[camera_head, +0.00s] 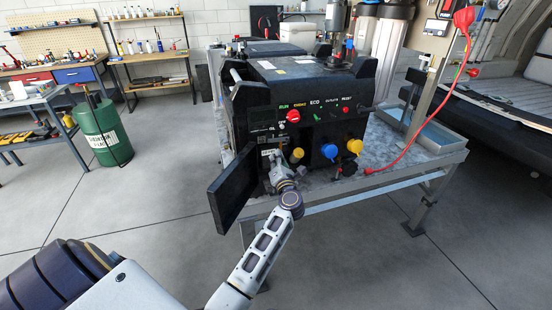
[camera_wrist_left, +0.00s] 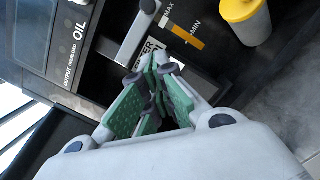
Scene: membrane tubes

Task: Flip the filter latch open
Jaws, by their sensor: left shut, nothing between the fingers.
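The black machine (camera_head: 300,95) stands on a metal table, with a front door panel (camera_head: 232,190) swung open on its left side. In the left wrist view a light grey bar-shaped lever (camera_wrist_left: 138,38), which looks like the filter latch, sits beside a white label (camera_wrist_left: 155,53) reading "...LTER", partly hidden by my fingers. My left gripper (camera_head: 274,160) is at the opening in the machine's lower left front. In the left wrist view its green-padded fingers (camera_wrist_left: 152,75) are shut and empty, tips close to the lever's lower end; I cannot tell whether they touch it. My right gripper is not in view.
Yellow (camera_head: 354,146), blue (camera_head: 329,151) and another yellow knob (camera_head: 297,155) project from the machine's front, right of my gripper. A red hose (camera_head: 440,143) crosses the table's right side. The floor in front is clear.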

